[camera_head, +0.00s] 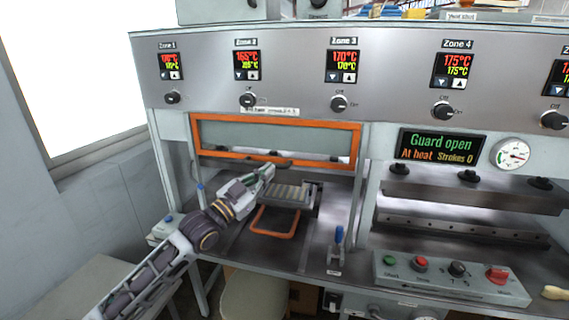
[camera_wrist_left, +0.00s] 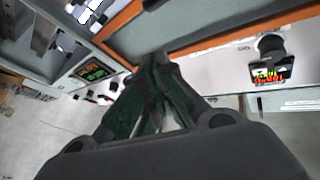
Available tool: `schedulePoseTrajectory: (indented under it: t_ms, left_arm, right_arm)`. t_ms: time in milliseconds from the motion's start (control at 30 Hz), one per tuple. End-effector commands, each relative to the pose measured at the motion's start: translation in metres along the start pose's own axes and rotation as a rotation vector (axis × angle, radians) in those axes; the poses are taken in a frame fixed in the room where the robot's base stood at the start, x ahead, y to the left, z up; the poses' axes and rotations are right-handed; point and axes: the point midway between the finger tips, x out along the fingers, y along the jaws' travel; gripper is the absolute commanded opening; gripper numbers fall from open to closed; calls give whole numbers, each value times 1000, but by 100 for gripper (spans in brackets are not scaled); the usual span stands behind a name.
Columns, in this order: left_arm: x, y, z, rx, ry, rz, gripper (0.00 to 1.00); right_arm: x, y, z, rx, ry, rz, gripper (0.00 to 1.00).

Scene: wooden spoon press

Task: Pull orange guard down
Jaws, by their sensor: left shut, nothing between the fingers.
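The orange guard (camera_head: 278,122) is an orange-framed clear panel. In the head view it is raised in the upper part of the press opening, under the Zone 2 and Zone 3 controls. The display reads "Guard open". My left gripper (camera_head: 268,170) is at the lower edge of the guard, near its middle, shut and empty. I cannot tell whether it touches the frame. In the left wrist view the shut fingers (camera_wrist_left: 158,62) reach up to the orange frame (camera_wrist_left: 240,40). My right gripper is not in view.
An orange-rimmed loop (camera_head: 274,234) lies on the bench below the opening, in front of a grey slatted block (camera_head: 287,192). A blue-handled lever (camera_head: 338,240) and a button box (camera_head: 450,277) stand to the right. A stool (camera_head: 252,297) is below.

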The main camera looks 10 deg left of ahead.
Motion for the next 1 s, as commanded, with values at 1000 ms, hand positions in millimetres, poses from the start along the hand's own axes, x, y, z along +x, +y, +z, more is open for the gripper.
schedulePoseTrajectory:
  t_ms: [1000]
  left_arm:
    - [29,-4,-6,3,16,-2,0]
  right_arm:
    - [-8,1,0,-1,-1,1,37]
